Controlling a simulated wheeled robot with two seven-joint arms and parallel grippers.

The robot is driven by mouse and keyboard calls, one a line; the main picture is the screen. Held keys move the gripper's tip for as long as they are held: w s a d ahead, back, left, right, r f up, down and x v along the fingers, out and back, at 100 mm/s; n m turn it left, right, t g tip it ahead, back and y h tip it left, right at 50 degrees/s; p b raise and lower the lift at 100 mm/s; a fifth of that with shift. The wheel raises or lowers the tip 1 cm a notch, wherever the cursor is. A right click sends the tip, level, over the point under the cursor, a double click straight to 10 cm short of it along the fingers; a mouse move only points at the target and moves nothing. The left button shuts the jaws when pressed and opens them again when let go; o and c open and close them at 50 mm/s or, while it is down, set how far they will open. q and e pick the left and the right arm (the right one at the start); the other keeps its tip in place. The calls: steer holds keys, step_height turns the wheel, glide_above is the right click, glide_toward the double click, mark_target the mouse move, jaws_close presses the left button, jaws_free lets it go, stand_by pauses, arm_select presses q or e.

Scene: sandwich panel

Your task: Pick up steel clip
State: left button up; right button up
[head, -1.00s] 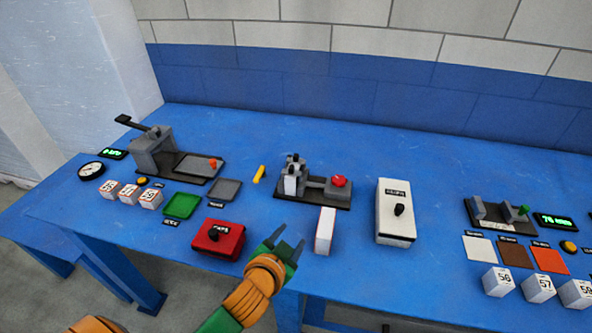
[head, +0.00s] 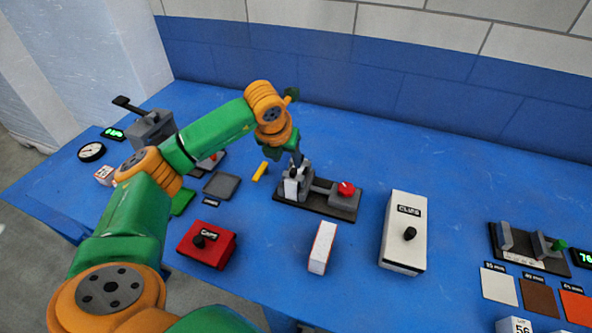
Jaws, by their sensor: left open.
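My left arm reaches in from the left, and its gripper (head: 297,160) points down over the grey fixture (head: 318,202) with the red knob (head: 346,188). The gripper is open, with its fingers at the top of the fixture's upright blocks (head: 291,188). I cannot tell whether the fingers touch the blocks. I cannot make out a steel clip; the gripper and blocks may hide one. The white box labelled CLIPS (head: 403,232) stands to the right with its lid shut. My right gripper is not in view.
A yellow stick (head: 260,171) lies left of the fixture. Another fixture (head: 530,248) and coloured plates are at the right. The table behind the CLIPS box is clear.

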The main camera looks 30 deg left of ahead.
mark_target(293, 171)
arm_select(q)
steer(key=shift+w+d+f+p, duration=0.1)
steer(key=shift+w+f+p, duration=0.15)
steer(key=shift+f+p, duration=0.3)
steer(key=shift+w+d+f+p, duration=0.1)
steer(key=shift+w+f+p, duration=0.2)
steer(key=shift+f, duration=0.35)
steer(key=x, duration=0.3)
steer(key=shift+w+f, duration=0.2)
steer(key=shift+f, duration=0.1)
steer(key=shift+s, duration=0.1)
steer(key=shift+c, duration=0.6)
steer(key=shift+r, duration=0.1)
jaws_close()
